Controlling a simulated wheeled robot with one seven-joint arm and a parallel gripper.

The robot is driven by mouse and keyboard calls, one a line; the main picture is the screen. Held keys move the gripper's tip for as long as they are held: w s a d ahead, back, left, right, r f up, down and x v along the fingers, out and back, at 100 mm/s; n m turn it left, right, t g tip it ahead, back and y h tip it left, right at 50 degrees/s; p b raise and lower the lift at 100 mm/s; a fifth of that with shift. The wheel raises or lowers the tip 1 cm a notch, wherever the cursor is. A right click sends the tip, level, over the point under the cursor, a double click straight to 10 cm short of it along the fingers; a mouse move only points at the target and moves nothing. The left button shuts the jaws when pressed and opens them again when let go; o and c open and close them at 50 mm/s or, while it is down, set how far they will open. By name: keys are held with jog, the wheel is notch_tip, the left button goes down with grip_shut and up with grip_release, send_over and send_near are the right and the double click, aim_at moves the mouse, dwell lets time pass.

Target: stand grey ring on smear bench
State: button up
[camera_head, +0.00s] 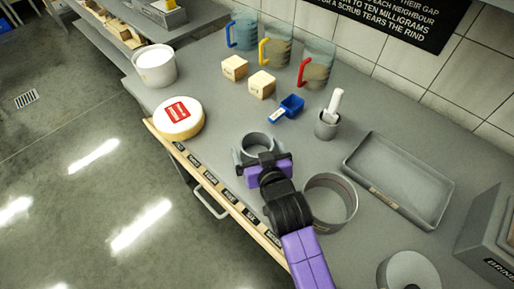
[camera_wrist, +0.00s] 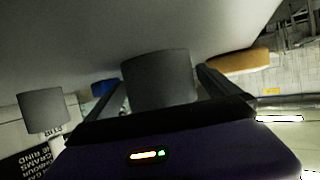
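A small grey ring (camera_head: 257,141) is at the middle of the grey counter, at the end of my gripper (camera_head: 262,160). In the wrist view the ring (camera_wrist: 160,78) appears as a dark grey cylinder wall between my two fingers (camera_wrist: 162,85). One finger lies along each side of it, very close to its wall. Whether they press on it I cannot tell, nor whether the ring rests on the counter or is slightly raised. A larger grey ring (camera_head: 330,201) stands to the right of my arm. No bench can be identified by name as the smear bench.
A cheese wheel (camera_head: 179,118) and white tub (camera_head: 155,66) stand left. A blue scoop (camera_head: 290,106), grey cup (camera_head: 326,125), two wooden blocks (camera_head: 235,68) and several jugs (camera_head: 316,66) stand behind. A grey tray (camera_head: 398,181) lies right. Labels line the front edge.

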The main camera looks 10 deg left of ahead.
jog(key=shift+r, duration=0.25)
jog(key=shift+s+d, duration=0.15)
jog(key=shift+s, duration=0.15)
jog(key=v, duration=1)
jog(key=shift+s+d+r+b, duration=0.15)
jog(key=shift+s+b, duration=0.15)
jog(key=shift+s+d+r, duration=0.1)
jog(key=shift+s+r, duration=0.05)
jog(key=shift+s, duration=0.05)
